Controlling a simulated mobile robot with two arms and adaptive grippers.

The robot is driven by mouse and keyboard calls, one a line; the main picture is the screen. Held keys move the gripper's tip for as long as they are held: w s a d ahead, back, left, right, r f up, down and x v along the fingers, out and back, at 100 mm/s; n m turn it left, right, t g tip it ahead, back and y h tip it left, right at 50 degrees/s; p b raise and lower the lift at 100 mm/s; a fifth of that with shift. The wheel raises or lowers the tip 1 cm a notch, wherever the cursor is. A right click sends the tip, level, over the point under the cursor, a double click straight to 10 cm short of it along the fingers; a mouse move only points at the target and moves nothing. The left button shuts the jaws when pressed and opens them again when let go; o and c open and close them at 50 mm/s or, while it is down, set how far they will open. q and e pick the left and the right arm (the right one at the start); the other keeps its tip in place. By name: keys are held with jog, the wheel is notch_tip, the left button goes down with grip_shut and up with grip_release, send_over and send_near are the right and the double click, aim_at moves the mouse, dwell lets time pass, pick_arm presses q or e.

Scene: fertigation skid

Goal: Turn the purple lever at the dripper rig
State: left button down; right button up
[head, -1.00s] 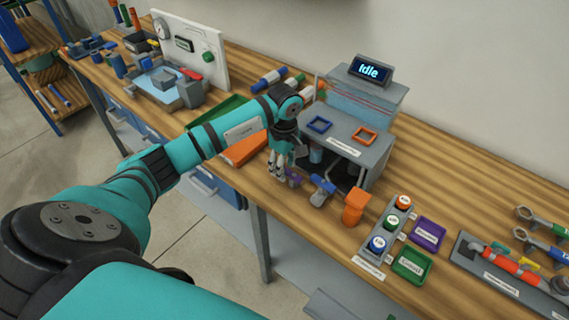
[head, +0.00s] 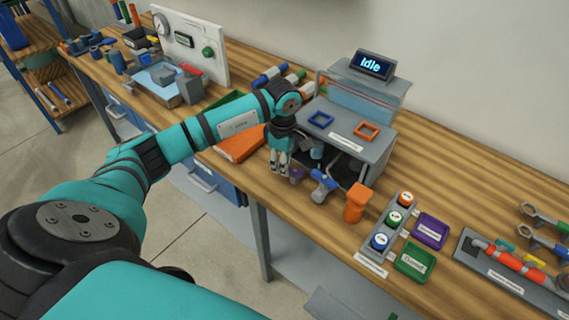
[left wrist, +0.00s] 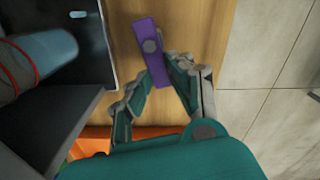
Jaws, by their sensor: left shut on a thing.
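The purple lever (head: 296,174) stands at the front left of the grey dripper rig (head: 377,150), low by the worktop. My left gripper (head: 280,166) reaches down to it from the left. In the left wrist view the purple lever (left wrist: 147,32) is a flat bar with a round grey hub. Its near end lies between the fingertips of my left gripper (left wrist: 163,72), which is shut on it. The rig's display reads "Idle". My right gripper is not in view.
A button strip (head: 393,222) and purple and green trays (head: 430,231) lie further right. An orange tray (head: 240,143) lies left, under my arm.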

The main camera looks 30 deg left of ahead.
pick_arm(q)
jog(key=shift+s+n, duration=0.15)
jog(key=shift+n, duration=0.35)
jog(key=c, duration=1.2)
grip_release()
jog(key=shift+r, duration=0.15)
notch_tip(320, 180, up, 12)
